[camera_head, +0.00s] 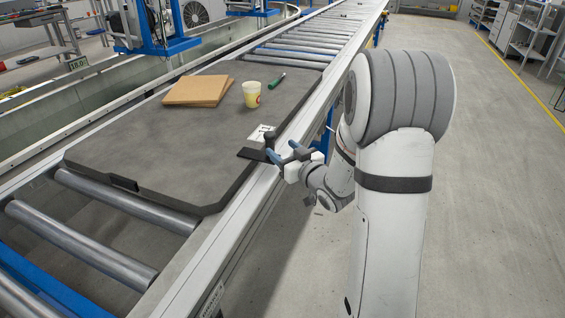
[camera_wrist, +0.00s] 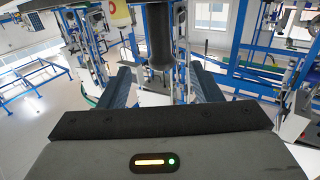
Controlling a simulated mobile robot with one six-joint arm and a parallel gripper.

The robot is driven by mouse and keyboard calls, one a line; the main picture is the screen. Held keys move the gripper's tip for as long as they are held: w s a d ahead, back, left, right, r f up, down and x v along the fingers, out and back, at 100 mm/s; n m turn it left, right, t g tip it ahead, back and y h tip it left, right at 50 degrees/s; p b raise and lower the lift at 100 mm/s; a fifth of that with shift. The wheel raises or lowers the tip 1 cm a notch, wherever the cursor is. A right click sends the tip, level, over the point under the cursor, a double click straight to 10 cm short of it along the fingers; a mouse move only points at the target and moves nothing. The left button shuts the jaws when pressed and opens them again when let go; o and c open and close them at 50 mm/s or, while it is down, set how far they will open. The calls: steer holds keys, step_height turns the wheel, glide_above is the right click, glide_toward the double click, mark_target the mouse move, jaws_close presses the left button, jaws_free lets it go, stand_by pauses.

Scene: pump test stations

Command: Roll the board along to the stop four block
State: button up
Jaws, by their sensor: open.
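The board (camera_head: 150,140) is a dark grey slab with black edging, lying flat on the roller conveyor in the head view. A black bracket (camera_head: 252,154) juts from its right edge beside a small white label (camera_head: 262,132). My gripper (camera_head: 284,150) is open at that edge, its two blue-grey fingers pointing at the bracket area. In the wrist view a dark upright post (camera_wrist: 158,45) shows between the open fingers (camera_wrist: 162,80); whether they touch it I cannot tell. I cannot make out the stop four block in either view.
On the board lie brown cardboard sheets (camera_head: 198,91), a yellow-white cup (camera_head: 251,94) and a green marker (camera_head: 277,81). Bare rollers (camera_head: 80,240) show at the near end and more rollers (camera_head: 310,40) beyond the far end. A metal side rail (camera_head: 235,215) runs along the right.

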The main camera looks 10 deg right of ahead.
mark_target(273, 141)
steer(key=b+x, duration=0.1)
steer(key=x, duration=0.6)
steer(key=shift+w+a, duration=0.15)
steer(key=shift+w, duration=0.1)
jaws_close()
stand_by(0.4)
stand_by(0.8)
